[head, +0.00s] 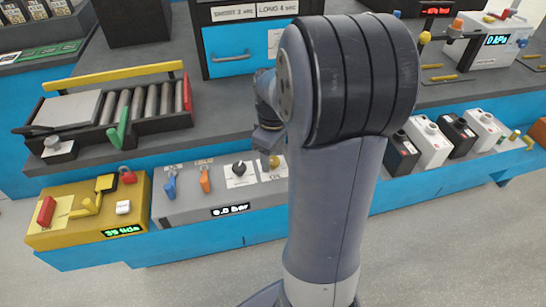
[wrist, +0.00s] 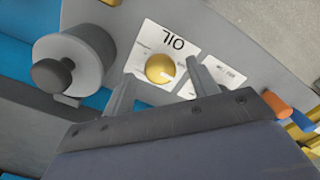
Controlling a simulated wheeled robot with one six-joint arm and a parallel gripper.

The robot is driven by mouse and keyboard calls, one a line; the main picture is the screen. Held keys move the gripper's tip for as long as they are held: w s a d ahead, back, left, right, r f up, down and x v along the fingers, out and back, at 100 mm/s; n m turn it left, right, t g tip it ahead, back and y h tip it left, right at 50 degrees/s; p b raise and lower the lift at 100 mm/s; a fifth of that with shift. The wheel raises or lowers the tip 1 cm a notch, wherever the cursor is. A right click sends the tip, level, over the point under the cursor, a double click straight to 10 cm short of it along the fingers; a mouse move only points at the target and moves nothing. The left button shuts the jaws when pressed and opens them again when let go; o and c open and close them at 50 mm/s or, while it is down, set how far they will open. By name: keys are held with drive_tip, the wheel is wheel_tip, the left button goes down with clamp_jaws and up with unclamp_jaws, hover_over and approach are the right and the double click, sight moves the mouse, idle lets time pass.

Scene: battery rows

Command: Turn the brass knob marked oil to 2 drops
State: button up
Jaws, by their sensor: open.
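The brass knob (wrist: 160,68) is round and sits on a white plate marked OIL (wrist: 172,42), which appears upside down in the wrist view. In the head view the brass knob (head: 274,162) is at the right end of the grey panel, partly hidden by my arm. My gripper (wrist: 160,71) is open, with one finger on each side of the knob in the picture. I cannot tell whether the fingers touch it. A pale mark shows at the knob's edge; its setting is too small to read. In the head view my gripper (head: 267,140) is just above the knob.
Beside it on the grey panel (head: 225,198) are a black knob (head: 239,169), an orange lever (head: 204,179) and a blue lever (head: 170,185). A grey round fitting with a dark knob (wrist: 52,75) stands close on the left in the wrist view.

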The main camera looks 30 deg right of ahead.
drive_tip(key=shift+f, duration=0.4)
drive_tip(key=shift+c, duration=0.4)
drive_tip(key=c, duration=0.9)
